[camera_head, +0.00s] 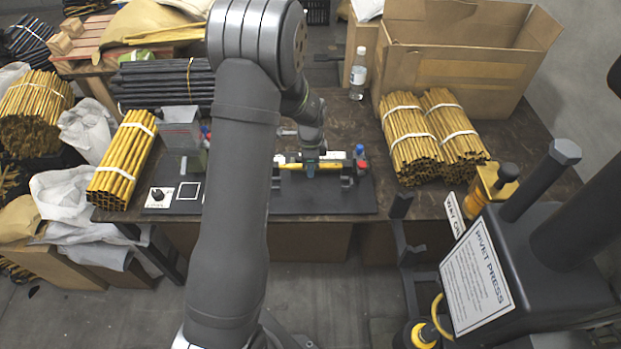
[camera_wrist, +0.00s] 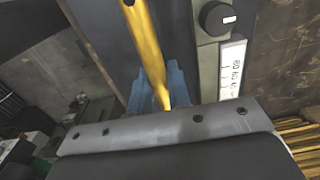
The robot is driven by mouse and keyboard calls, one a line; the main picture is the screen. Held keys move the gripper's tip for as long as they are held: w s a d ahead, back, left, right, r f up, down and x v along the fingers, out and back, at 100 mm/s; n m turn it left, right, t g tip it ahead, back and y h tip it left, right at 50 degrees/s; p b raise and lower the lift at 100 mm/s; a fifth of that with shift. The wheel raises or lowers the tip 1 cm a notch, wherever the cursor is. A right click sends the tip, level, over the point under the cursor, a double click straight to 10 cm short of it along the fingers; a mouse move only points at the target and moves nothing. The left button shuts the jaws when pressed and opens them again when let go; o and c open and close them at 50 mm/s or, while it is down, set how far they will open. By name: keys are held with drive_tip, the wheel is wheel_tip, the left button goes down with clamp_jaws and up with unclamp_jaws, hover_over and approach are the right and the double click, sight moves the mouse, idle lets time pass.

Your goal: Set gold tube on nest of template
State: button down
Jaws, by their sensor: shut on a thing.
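The gold tube (camera_head: 296,166) lies roughly level across the dark fixture in the head view. It also shows in the wrist view (camera_wrist: 146,42), running from the top edge down to my gripper. My gripper (camera_head: 311,167) is over the middle of the tube and hides that part. In the wrist view my gripper's blue fingers (camera_wrist: 162,82) are shut around the tube. The template (camera_head: 310,204) is a dark board on the table beneath the tube. I cannot tell whether the tube touches the nest or is just above it.
A red-and-blue-capped block (camera_head: 360,160) stands at the fixture's right end. A strip with a black knob (camera_wrist: 217,18) runs beside the tube. Gold tube bundles (camera_head: 410,140) lie right, another bundle (camera_head: 122,165) left. A bottle (camera_head: 358,72) and cardboard box (camera_head: 455,70) stand behind. The rivet press (camera_head: 520,270) is front right.

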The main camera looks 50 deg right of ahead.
sight(310, 185)
drive_tip(key=shift+f, duration=2.85)
drive_tip(key=shift+f, duration=0.1)
drive_tip(key=c, duration=1.4)
unclamp_jaws()
drive_tip(key=shift+o, duration=0.2)
wheel_tip(310, 185, up, 12)
drive_tip(key=shift+r, duration=0.1)
